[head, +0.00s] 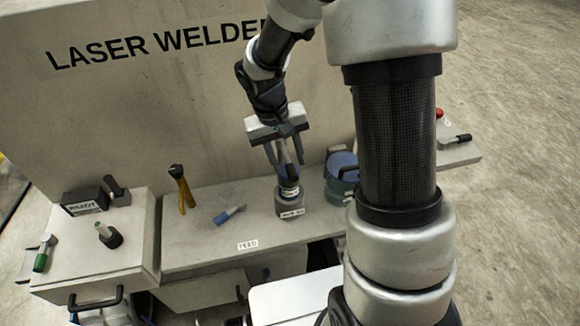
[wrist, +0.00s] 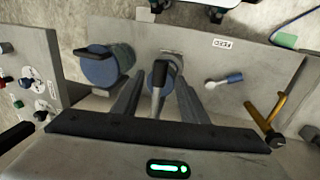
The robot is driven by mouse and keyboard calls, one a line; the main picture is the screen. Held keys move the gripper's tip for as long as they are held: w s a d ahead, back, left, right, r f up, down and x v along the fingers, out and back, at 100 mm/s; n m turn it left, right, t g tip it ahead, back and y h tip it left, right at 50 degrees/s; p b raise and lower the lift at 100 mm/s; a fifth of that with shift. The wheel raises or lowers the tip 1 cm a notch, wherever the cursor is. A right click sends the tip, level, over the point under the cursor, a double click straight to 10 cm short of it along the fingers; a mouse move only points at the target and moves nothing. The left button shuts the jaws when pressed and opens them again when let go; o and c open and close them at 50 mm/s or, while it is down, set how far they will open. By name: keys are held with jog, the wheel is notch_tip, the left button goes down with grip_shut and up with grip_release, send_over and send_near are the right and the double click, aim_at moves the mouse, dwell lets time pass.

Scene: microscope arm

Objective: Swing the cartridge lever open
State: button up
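A lever with a dark grip (wrist: 162,73) and a pale shaft rises from a blue round part on a small labelled grey block (head: 291,206) on the bench. I take it to be the cartridge lever; the block's label is too small to read. My gripper (head: 285,162) is above this block, pointing down, with its fingers apart. In the wrist view my gripper (wrist: 158,92) shows the lever between the two fingers, with a visible gap on each side. I cannot tell how far down the fingers reach along it.
A blue canister (head: 342,165) with a black handle stands close right of the block. A blue-and-white tool (head: 229,214) and a yellow-handled tool (head: 183,189) are to the left. A box with a knob (head: 108,234) is farther left. The welder wall (head: 150,95) rises behind.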

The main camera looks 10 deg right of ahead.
aim_at(291, 170)
jog(key=shift+d+f, duration=0.2)
jog(key=shift+f, duration=0.65)
jog(key=shift+d+f, duration=0.15)
jog(key=shift+f, duration=0.65)
grip_shut()
